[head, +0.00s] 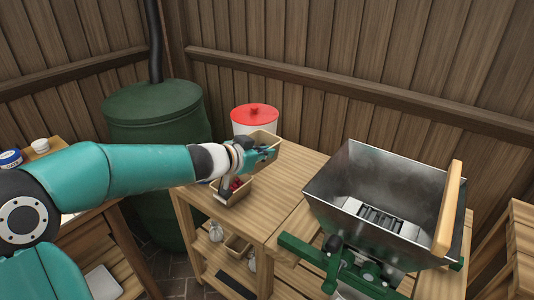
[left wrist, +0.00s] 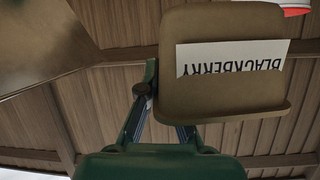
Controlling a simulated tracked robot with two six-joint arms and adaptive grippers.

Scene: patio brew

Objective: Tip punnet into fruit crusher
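A tan punnet (head: 264,138) is at my left gripper (head: 265,154), above the back of the slatted table. In the left wrist view the punnet (left wrist: 225,98) fills the upper right, its white label reading BLACKBERRY upside down. The left gripper (left wrist: 150,80) appears shut on the punnet's edge; part of the fingers is hidden behind it. Its contents are hidden. The fruit crusher's metal hopper (head: 385,190) stands right of the gripper, apart from the punnet, with its slotted bottom visible. My right gripper is not in view.
Another punnet (head: 231,199) with red berries sits on the table (head: 265,205) under my left wrist. A white bucket with a red lid (head: 255,113) stands behind. A green barrel (head: 155,115) is at left. A wooden board (head: 449,208) rises at the hopper's right side.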

